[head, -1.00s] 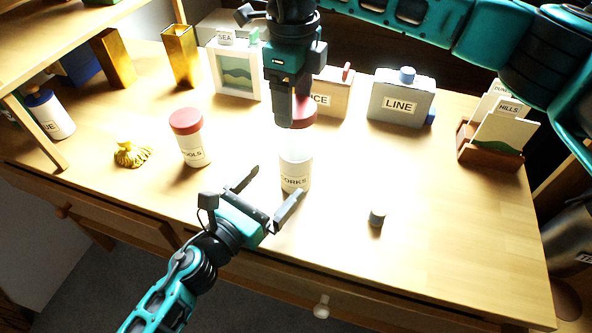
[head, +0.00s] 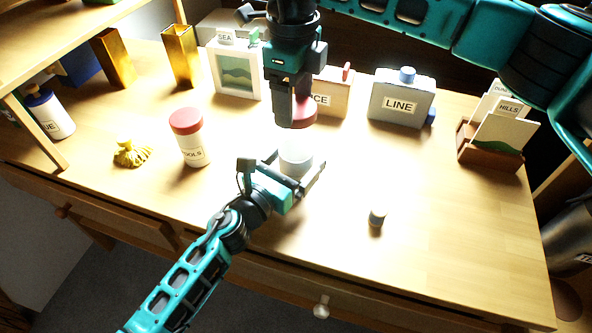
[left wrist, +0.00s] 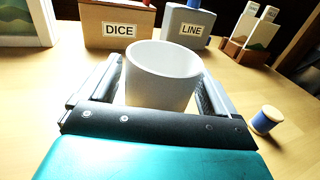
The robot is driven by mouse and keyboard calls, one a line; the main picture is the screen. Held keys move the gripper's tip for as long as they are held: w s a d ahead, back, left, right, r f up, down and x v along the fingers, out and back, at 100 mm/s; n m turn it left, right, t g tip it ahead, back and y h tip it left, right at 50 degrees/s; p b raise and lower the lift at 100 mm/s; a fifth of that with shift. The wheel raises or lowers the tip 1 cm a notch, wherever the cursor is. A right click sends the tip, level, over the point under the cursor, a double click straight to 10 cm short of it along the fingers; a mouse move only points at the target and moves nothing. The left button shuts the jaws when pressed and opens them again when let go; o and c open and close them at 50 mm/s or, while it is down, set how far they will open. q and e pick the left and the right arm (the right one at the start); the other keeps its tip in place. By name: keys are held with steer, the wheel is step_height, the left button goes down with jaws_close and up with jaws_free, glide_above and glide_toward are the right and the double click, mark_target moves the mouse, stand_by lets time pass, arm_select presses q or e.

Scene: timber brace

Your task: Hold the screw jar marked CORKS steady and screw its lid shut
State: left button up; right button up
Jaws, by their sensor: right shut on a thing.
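The white CORKS jar (head: 295,158) stands upright and open on the desk; its label is hidden behind my left gripper. It also shows in the left wrist view (left wrist: 162,80), with no lid on its rim. My left gripper (head: 298,163) is open, with one finger on each side of the jar and slight gaps to its wall. My right gripper (head: 293,118) points down behind and above the jar, shut on the red lid (head: 304,108). The lid is apart from the jar and partly hidden by the fingers.
A red-lidded jar (head: 190,138) marked "...OLS" stands to the left, near a gold tassel-like thing (head: 131,153). The DICE box (head: 334,90), LINE box (head: 401,98) and a picture frame (head: 238,72) stand behind.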

arm_select(q)
steer(key=c, duration=1.3)
arm_select(e)
steer(key=shift+f, duration=2.5)
steer(key=shift+f, duration=0.9)
steer(key=shift+f, duration=0.5)
